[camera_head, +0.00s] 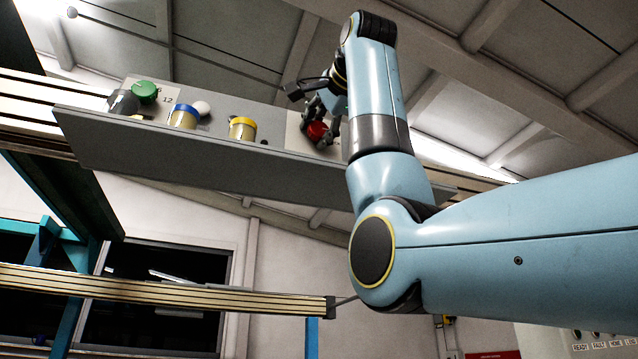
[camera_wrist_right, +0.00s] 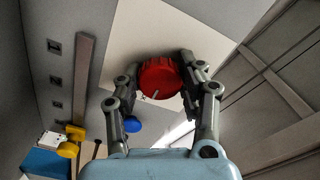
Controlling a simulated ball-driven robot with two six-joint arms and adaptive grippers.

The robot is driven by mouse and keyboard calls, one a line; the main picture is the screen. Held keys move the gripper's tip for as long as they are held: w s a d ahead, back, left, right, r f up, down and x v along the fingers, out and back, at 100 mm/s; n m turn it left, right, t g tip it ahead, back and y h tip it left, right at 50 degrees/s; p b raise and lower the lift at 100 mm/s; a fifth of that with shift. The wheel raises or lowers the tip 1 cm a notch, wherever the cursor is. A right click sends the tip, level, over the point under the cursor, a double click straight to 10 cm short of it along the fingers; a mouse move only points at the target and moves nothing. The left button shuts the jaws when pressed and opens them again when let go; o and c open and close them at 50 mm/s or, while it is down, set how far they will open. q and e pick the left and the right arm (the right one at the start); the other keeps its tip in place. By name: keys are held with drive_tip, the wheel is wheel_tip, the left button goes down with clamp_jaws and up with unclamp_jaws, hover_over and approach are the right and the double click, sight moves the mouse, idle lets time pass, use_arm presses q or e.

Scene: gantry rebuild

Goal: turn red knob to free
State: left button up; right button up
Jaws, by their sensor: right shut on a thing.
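The red knob (camera_head: 317,131) sits on a pale plate on the overhead grey panel, toward the panel's right part. In the right wrist view the red knob (camera_wrist_right: 160,78) shows ribbed sides and a pale pointer line toward its lower edge; part of a marking shows beside it, too small to read. My right gripper (camera_head: 319,118) is at the knob, its fingers on both sides of it. In the right wrist view my right gripper (camera_wrist_right: 163,85) is shut on the knob. My left gripper is in neither view.
A white ball-shaped thing (camera_head: 201,107) is near the blue one.

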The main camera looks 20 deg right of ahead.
drive_tip(key=shift+f+n, duration=0.1)
drive_tip(key=shift+n, duration=0.2)
drive_tip(key=n+b, duration=0.2)
drive_tip(key=n, duration=0.1)
drive_tip(key=shift+n, duration=0.3)
drive_tip(key=n+b, duration=0.2)
drive_tip(key=n, duration=0.2)
drive_tip(key=shift+n, duration=0.3)
drive_tip(key=n+b, duration=0.1)
drive_tip(key=n, duration=0.4)
drive_tip(key=shift+b, duration=0.4)
drive_tip(key=shift+n+b, duration=0.5)
drive_tip(key=shift+n, duration=1.5)
drive_tip(key=o, duration=1.2)
